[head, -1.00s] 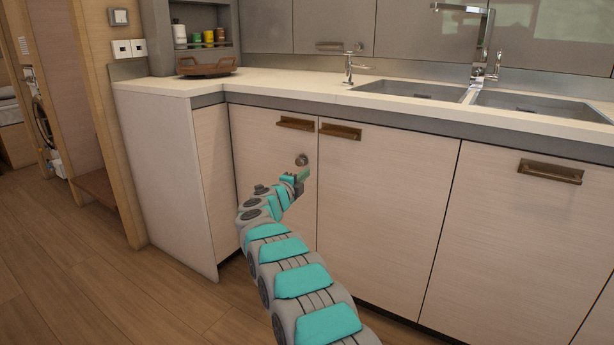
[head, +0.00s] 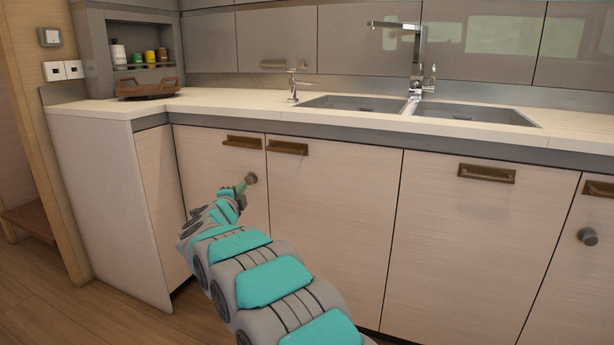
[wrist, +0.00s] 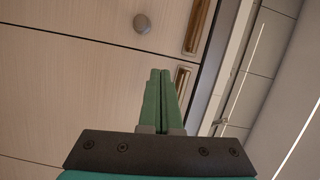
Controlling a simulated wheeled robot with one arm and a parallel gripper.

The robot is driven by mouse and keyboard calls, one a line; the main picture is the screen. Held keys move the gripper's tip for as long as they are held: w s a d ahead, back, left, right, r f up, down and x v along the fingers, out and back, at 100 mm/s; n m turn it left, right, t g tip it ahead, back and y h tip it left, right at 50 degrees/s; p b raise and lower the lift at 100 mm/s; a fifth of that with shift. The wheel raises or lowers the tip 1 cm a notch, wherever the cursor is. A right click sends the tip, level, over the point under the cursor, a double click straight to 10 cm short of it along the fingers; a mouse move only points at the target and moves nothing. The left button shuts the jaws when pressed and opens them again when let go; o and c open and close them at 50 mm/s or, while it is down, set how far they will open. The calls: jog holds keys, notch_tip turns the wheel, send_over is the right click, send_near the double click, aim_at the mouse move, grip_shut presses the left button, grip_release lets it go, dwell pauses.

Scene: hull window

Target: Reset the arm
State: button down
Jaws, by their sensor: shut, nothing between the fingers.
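My arm (head: 265,282) reaches from the lower right of the head view toward the cabinet fronts, bent and extended. My gripper (head: 249,181) is at its end, in front of a pale cabinet door (head: 215,165) and close to a round grey knob (head: 251,177). Whether it touches the knob is hard to tell in the head view. In the wrist view the green fingers (wrist: 160,75) are pressed together with nothing between them, and the knob (wrist: 142,23) shows apart from them, up and to the left.
The white countertop (head: 220,104) with a double sink (head: 360,103) runs above the cabinets. Brown handles (head: 288,148) stick out from the doors. Another round knob (head: 588,236) is at the far right. Wooden floor (head: 60,300) is open at the lower left.

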jog(key=s+d+r+n+g+y, duration=0.2)
jog(key=s+d+n+g+y, duration=0.45)
jog(key=s+d+n, duration=0.45)
jog(key=s+d+f+n+g+h, duration=0.1)
jog(key=s+d+f+g, duration=0.3)
jog(key=s+d, duration=0.5)
jog(key=s+d+f+n+g+h+p, duration=0.1)
jog(key=s+d, duration=0.8)
jog(key=s, duration=1.6)
jog(key=s+d+f+n+g+h+p, duration=0.1)
jog(key=s+d+f+n+g+h, duration=0.2)
jog(key=s+d+f+g, duration=0.5)
jog(key=s+d+f+n, duration=0.1)
jog(key=s+d, duration=0.1)
jog(key=s, duration=0.6)
jog(key=shift+s, duration=0.4)
jog(key=shift+h, duration=0.25)
